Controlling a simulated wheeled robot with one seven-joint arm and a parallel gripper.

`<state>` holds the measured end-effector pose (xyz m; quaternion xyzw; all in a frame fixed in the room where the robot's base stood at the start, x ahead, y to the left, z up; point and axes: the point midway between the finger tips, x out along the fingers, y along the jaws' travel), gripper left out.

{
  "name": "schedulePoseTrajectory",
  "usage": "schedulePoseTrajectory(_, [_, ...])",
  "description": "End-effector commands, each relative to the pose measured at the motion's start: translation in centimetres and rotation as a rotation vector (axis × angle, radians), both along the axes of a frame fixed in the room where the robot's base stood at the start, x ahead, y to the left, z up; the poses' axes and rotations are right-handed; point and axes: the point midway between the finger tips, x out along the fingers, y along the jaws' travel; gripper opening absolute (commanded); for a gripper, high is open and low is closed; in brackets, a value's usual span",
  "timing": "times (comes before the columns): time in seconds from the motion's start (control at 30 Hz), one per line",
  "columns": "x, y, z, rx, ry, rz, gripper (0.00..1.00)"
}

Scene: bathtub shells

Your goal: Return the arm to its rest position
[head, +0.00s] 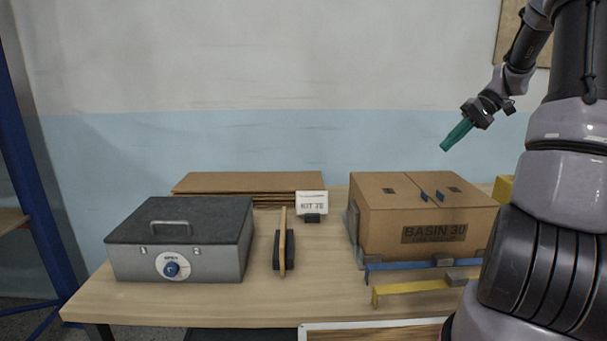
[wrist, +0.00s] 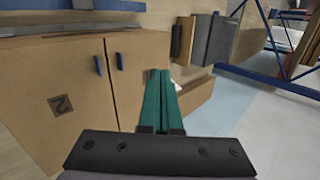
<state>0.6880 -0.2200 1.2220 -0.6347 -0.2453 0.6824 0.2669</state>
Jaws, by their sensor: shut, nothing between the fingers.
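My gripper (head: 457,134) is in the air above the right part of the table, over and to the right of the cardboard box (head: 395,225) marked "BASIN 30". Its green fingers are together with nothing between them. In the wrist view the shut fingers (wrist: 161,100) point past the box (wrist: 70,90), which fills the left side. The gripper is apart from the box. My arm comes in from the right and hides the table's right end in the head view.
A grey case (head: 125,264) with a dark lid and blue knob stands at the left of the table (head: 215,310). Flat cardboard (head: 245,182), a "KIT" sign (head: 312,203) and an upright thin board (head: 283,240) are mid-table. Blue (head: 415,264) and yellow (head: 415,289) bars lie before the box.

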Motion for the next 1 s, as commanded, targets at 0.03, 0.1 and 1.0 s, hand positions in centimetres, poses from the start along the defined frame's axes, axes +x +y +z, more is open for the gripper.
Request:
schedulePoseTrajectory(0.03, [-1.0, 1.9, 1.6, -0.064, -0.004, -0.001, 0.00])
schedulePoseTrajectory(0.1, [-2.3, 3.9, 3.0, -0.145, -0.007, -0.019, 0.00])
schedulePoseTrajectory(1.0, [-21.6, 16.2, 10.5, -0.456, -0.470, -0.499, 0.00])
